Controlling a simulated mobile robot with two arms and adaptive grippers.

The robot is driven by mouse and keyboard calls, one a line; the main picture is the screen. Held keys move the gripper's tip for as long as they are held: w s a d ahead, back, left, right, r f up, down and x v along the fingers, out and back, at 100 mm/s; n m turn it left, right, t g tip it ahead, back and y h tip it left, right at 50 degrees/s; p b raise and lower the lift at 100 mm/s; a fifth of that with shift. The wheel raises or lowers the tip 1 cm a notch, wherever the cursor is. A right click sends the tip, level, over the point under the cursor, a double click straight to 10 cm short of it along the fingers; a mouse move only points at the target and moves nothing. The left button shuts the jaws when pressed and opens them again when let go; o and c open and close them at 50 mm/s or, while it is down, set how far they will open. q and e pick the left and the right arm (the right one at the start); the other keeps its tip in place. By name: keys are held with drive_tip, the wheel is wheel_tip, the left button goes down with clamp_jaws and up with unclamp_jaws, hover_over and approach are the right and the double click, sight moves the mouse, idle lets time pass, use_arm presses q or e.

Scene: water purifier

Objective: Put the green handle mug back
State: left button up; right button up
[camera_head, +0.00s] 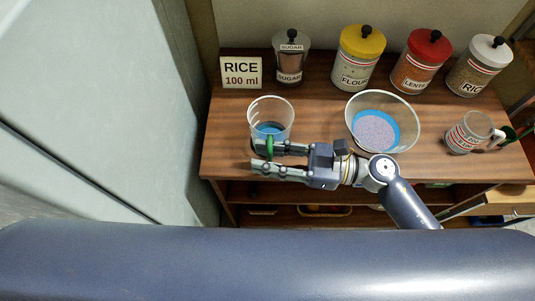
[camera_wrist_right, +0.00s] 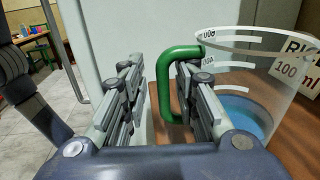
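The green handle mug (camera_head: 271,112) is a clear measuring cup with a blue bottom, standing upright at the left of the wooden counter. Its green handle (camera_head: 269,147) faces the counter's front edge. My right gripper (camera_head: 265,157) is at the handle with its fingers apart. In the right wrist view, the handle (camera_wrist_right: 163,86) is between the fingers of my right gripper (camera_wrist_right: 157,95). One finger reaches into the handle loop, and a gap shows between the handle and the other finger. My left gripper is not in view.
A glass bowl (camera_head: 412,118) stands right of the mug. A white-handled cup (camera_head: 467,132) is farther right. A sugar jar (camera_head: 290,60), flour jar (camera_head: 357,60), lentils jar (camera_head: 420,65) and rice jar (camera_head: 478,70) line the back, beside a "RICE 100 ml" sign (camera_head: 241,73).

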drive_tip(key=shift+p, duration=0.4)
drive_tip(key=d+b, duration=0.1)
drive_tip(key=d, duration=0.1)
drive_tip(key=d+f+b, duration=0.1)
drive_tip(key=d+b, duration=0.1)
drive_tip(key=d, duration=0.1)
drive_tip(key=shift+s, duration=0.15)
drive_tip(key=d, duration=0.1)
drive_tip(key=d+b, duration=0.1)
drive_tip(key=d, duration=0.2)
drive_tip(key=shift+s+d+r, duration=0.15)
drive_tip(key=shift+s+d, duration=0.1)
drive_tip(key=shift+s+d+r+b, duration=0.1)
drive_tip(key=shift+d+r+b, duration=0.15)
drive_tip(key=shift+d, duration=0.4)
